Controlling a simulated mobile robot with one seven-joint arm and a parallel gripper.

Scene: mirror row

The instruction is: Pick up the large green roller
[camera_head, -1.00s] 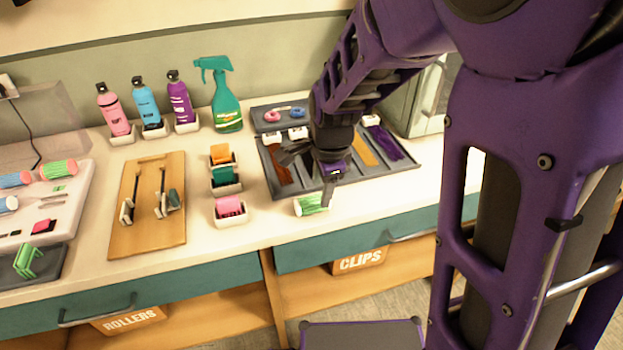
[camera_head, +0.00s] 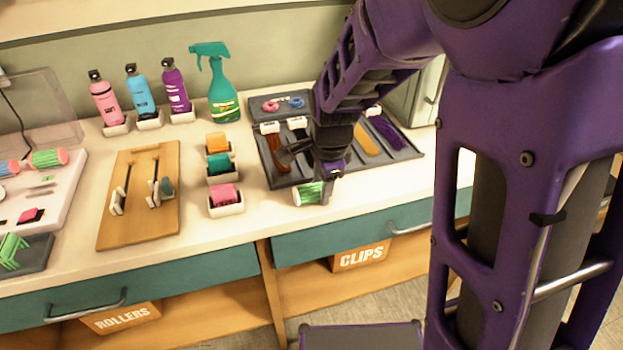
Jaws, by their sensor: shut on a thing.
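The large green roller (camera_head: 308,194) is near the front edge of the counter, just in front of the dark tray. It is green with a pale end facing left. My gripper (camera_head: 325,185) reaches down over its right end and is shut on it. The fingers and wrist hide the roller's right part. I cannot tell whether the roller is clear of the counter.
The dark tray (camera_head: 408,154) with combs lies right behind my gripper. Small holders with orange, teal and pink (camera_head: 224,195) items stand to the left, beside a wooden board (camera_head: 112,226). Spray bottles (camera_head: 222,100) stand at the back. Counter between holders and tray is narrow.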

